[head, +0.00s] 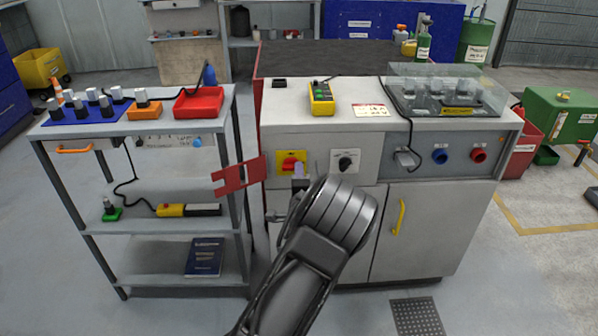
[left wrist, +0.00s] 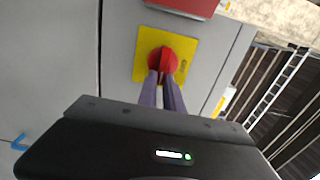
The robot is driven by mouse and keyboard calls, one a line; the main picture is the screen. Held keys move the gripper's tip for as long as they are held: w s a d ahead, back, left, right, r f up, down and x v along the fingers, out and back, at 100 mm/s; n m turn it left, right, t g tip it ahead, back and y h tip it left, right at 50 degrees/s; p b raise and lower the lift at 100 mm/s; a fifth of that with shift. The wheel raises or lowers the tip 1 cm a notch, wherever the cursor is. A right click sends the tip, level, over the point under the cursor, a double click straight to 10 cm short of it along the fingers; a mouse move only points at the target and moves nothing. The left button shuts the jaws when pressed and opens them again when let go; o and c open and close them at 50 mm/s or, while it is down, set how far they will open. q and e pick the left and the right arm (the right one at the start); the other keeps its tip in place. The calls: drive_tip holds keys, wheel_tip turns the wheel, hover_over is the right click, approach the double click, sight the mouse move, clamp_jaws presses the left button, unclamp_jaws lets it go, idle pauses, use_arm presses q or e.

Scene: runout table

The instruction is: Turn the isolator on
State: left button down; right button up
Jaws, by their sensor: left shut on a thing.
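The isolator is a red rotary knob (head: 291,164) on a yellow square plate on the front of the grey cabinet (head: 335,122). In the left wrist view the red knob (left wrist: 163,60) sits on its yellow plate (left wrist: 190,50), with my left gripper's (left wrist: 164,78) two purple-grey fingers at it. My left gripper (head: 299,176) is shut on the knob in front of the panel. The fingers and wrist hide part of the knob, and I cannot read its markings. My right gripper is in neither view.
A red slotted plate (head: 240,176) sticks out to the left of the knob. A black rotary switch (head: 345,161) is just right of it. A trolley (head: 140,127) with a red tray (head: 199,102) stands to the left. Blue (head: 440,156) and red (head: 478,156) sockets are farther right.

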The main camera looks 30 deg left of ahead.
use_arm(q)
drive_tip(key=shift+f, duration=0.1)
drive_tip(key=c, duration=1.5)
unclamp_jaws()
drive_tip(key=shift+s+d, duration=0.1)
drive_tip(key=v, duration=0.7)
drive_tip(key=shift+s+d, duration=0.2)
drive_tip(key=shift+s, duration=0.05)
